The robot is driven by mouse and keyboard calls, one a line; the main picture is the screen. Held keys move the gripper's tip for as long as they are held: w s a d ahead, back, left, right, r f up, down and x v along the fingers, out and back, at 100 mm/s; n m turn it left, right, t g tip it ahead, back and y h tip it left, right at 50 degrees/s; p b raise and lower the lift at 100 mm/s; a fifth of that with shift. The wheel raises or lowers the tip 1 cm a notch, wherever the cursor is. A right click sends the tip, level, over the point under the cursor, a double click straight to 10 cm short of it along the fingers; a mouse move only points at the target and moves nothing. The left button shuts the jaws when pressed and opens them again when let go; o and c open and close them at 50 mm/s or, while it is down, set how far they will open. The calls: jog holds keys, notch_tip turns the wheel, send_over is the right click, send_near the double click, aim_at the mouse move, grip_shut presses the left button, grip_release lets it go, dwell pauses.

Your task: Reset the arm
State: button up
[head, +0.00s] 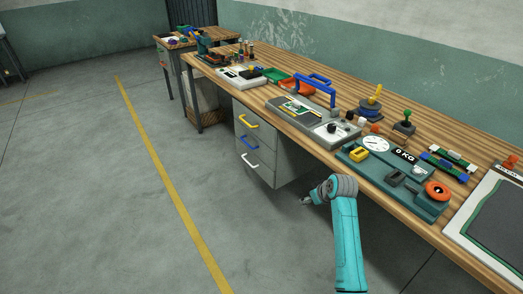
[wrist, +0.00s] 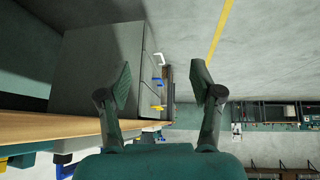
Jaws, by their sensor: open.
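My arm shows in the head view as a teal link rising from the lower edge to a grey joint, beside the front edge of the workbench (head: 345,155). My gripper (head: 306,201) is mostly hidden behind that joint, low in front of the bench. In the wrist view my gripper (wrist: 160,85) has its two dark fingers spread wide apart with nothing between them. The grey drawer cabinet (head: 268,146) under the bench is beyond the gripper in the head view. It also shows in the wrist view (wrist: 95,65), behind the left finger.
The bench top holds a teal scale (head: 395,182), a grey device with a blue handle (head: 315,118), and red and green bins (head: 275,75). A dark panel (head: 500,220) lies at the right. Open floor (head: 90,200) with a yellow line (head: 165,170) spreads left of the bench.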

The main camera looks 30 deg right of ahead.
jog(key=s+a+f+t, duration=0.1)
jog(key=s+a+f, duration=0.7)
jog(key=a, duration=0.3)
jog(key=s+a+f+t+h, duration=0.1)
jog(key=s+a+f+t, duration=0.1)
jog(key=s+a, duration=0.95)
jog(key=s+a+r+t, duration=0.1)
jog(key=s+a+r, duration=0.25)
jog(key=s, duration=0.45)
jog(key=s+a+r+t, duration=0.2)
jog(key=s+r, duration=0.2)
jog(key=s, duration=0.4)
jog(key=s+a+r+t+y, duration=0.2)
jog(key=s+r, duration=0.8)
jog(key=r, duration=0.3)
jog(key=shift+a, duration=0.35)
